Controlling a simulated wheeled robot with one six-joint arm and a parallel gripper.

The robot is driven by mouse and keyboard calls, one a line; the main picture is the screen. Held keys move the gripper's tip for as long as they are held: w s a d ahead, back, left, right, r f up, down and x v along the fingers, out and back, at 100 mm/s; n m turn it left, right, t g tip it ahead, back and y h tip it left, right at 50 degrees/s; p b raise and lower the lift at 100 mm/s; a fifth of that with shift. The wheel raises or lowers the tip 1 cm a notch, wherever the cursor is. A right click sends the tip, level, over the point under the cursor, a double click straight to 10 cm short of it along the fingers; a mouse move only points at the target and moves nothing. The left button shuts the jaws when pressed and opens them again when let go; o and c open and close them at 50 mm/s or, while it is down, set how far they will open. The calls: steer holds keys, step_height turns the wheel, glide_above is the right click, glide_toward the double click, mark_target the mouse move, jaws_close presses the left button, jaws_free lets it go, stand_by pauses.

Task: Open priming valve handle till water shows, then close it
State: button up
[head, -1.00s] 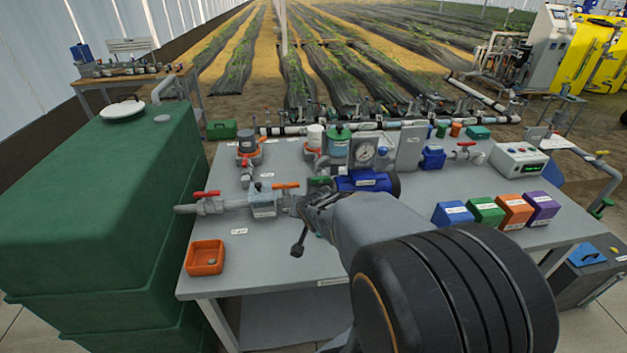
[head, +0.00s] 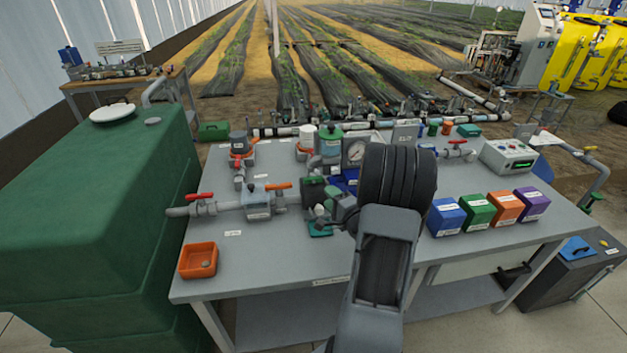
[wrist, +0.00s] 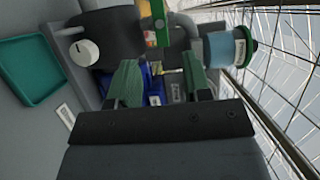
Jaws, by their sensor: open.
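A dark pump body (head: 312,190) with a white round knob (head: 320,212) stands mid-bench, with a small teal tray (head: 320,229) below it. In the wrist view the white knob (wrist: 83,52) and teal tray (wrist: 30,70) lie left of my gripper (wrist: 160,80). My gripper is open, with green finger pads apart and nothing held between them. A narrow yellow-green piece (wrist: 152,22) shows beyond the fingertips. A red handle (head: 200,196) and an orange handle (head: 280,186) sit on the pipe at left. I cannot tell which part is the priming valve handle; my arm hides part of the bench.
A green tank (head: 90,200) stands left of the bench. An orange tray (head: 198,260) lies at the bench's front left. Blue, green, orange and purple boxes (head: 448,217) stand right of my arm. A pressure gauge (head: 355,151) is behind it. The front left bench top is largely clear.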

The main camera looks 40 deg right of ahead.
mark_target(314, 181)
steer(key=w, duration=0.7)
steer(key=w+p, duration=0.1)
steer(key=w, duration=0.2)
steer(key=shift+w+d, duration=0.3)
jaws_close()
